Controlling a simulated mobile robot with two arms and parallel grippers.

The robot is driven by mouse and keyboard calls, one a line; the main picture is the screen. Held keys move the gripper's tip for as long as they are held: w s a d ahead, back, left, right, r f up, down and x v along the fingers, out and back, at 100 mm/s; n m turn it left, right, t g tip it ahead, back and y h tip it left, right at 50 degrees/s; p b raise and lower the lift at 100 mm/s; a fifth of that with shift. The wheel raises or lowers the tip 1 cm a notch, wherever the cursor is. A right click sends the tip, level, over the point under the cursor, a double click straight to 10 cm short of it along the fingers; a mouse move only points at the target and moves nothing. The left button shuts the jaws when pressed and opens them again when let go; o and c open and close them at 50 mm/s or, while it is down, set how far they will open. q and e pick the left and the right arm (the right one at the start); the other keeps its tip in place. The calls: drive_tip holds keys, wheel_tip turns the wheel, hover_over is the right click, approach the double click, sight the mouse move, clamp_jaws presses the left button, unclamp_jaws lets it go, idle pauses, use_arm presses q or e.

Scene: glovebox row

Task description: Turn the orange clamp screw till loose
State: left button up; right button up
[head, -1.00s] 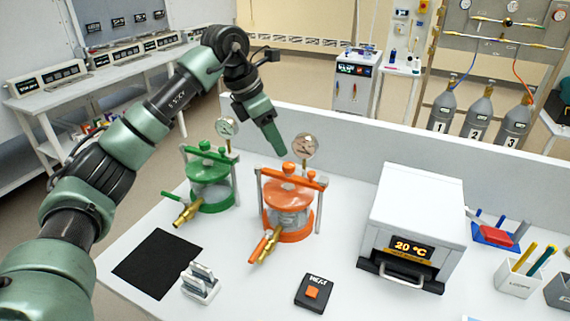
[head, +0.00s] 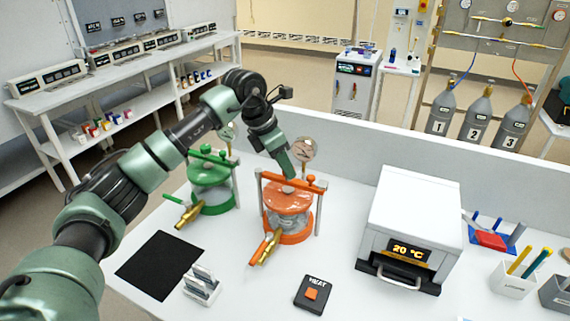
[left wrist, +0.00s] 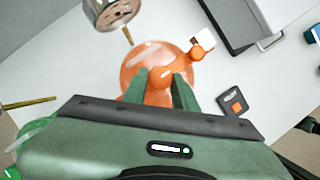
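The orange vessel (head: 287,222) has a glass body, an orange lid and an orange clamp bar (head: 312,186) across its top. My left gripper (head: 289,174) points down at the middle of the bar and hides the orange clamp screw in the head view. In the left wrist view the orange clamp screw (left wrist: 160,80) shows between the two green fingers of my left gripper (left wrist: 159,88), orange against the orange lid. The fingers stand apart, one on each side; I see no clear contact.
A green vessel (head: 211,190) stands close on the left. A pressure gauge (head: 304,149) rises right behind the orange clamp. A white oven (head: 415,210) stands to the right. A heat switch (head: 313,292), a black mat (head: 160,264) and a small rack (head: 201,287) lie in front.

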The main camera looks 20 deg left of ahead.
use_arm(q)
drive_tip(key=shift+n, duration=0.3)
clamp_jaws()
drive_tip(key=n+b, duration=0.1)
drive_tip(key=n+t+y+b, duration=0.1)
drive_tip(key=n, duration=0.1)
drive_tip(key=shift+d+n, duration=0.2)
drive_tip(key=shift+n, duration=0.1)
drive_tip(key=n+y+b, duration=0.1)
drive_tip(key=n, duration=0.1)
drive_tip(key=n+y+b, duration=0.1)
drive_tip(key=n, duration=0.1)
drive_tip(key=shift+d+n, duration=0.2)
drive_tip(key=shift+n, duration=0.1)
drive_tip(key=n+y+b, duration=0.1)
drive_tip(key=n+b, duration=0.1)
drive_tip(key=n, duration=0.2)
drive_tip(key=shift+d+y, duration=0.15)
drive_tip(key=shift+y, duration=0.25)
drive_tip(key=shift+w+d+r+n+g+y+b, duration=0.15)
drive_tip(key=shift+n+y+b, duration=0.25)
drive_tip(key=shift+n, duration=0.7)
drive_tip(key=shift+s+f+n+g+y+b, duration=0.1)
drive_tip(key=shift+n+g+y+b, duration=0.25)
drive_tip(key=shift+n, duration=0.75)
drive_tip(key=shift+r, duration=0.1)
drive_tip(key=o, duration=1)
unclamp_jaws()
drive_tip(key=shift+o, duration=0.2)
